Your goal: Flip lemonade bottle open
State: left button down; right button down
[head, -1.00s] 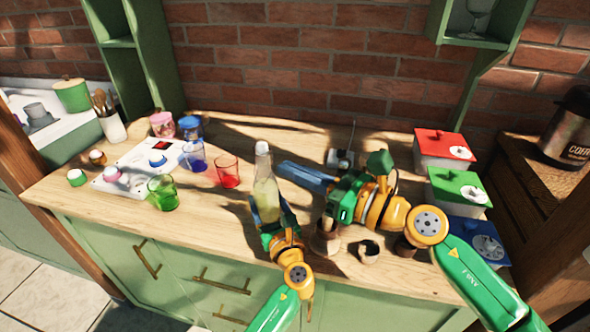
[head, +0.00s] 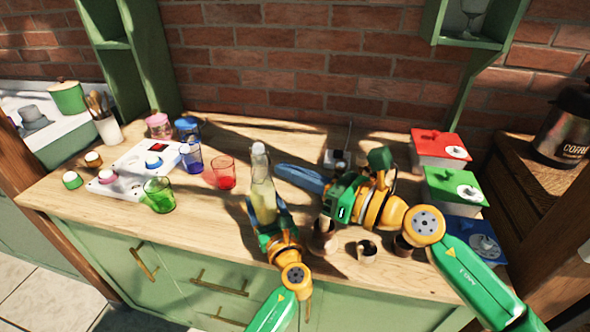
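The lemonade bottle (head: 263,200), clear with pale yellow liquid, stands near the front middle of the table, its neck rising above my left gripper. Its top (head: 258,149) is pale; I cannot tell whether the cap is open. My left gripper (head: 265,212) comes from the front, with its blue fingers on both sides of the bottle's lower part, closed around it. My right gripper (head: 290,174) reaches in from the right. Its blue fingertips point left, just right of the bottle and below its top, apparently apart from it. The gap between these fingers is unclear.
Red (head: 223,174), blue (head: 192,160) and green (head: 159,196) glasses stand left of the bottle, beside a white panel (head: 128,184). Small brown pots (head: 367,252) stand under my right arm. Red (head: 440,150), green (head: 455,190) and blue boxes line the right edge.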

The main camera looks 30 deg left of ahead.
aim_at(261, 165)
jog(key=shift+w+a+f+m, duration=0.25)
jog(key=shift+a+m, duration=0.95)
jog(key=shift+m, duration=4.55)
jog(key=shift+w+a+f+m, duration=0.3)
jog(key=shift+a+m, duration=0.85)
jog(key=shift+m, duration=4.55)
jog(key=shift+w+a+f+m, duration=0.1)
jog(key=shift+a+f+m, duration=0.7)
jog(key=shift+m, duration=4.95)
jog(key=shift+a+r, duration=0.4)
jog(key=shift+a, duration=0.05)
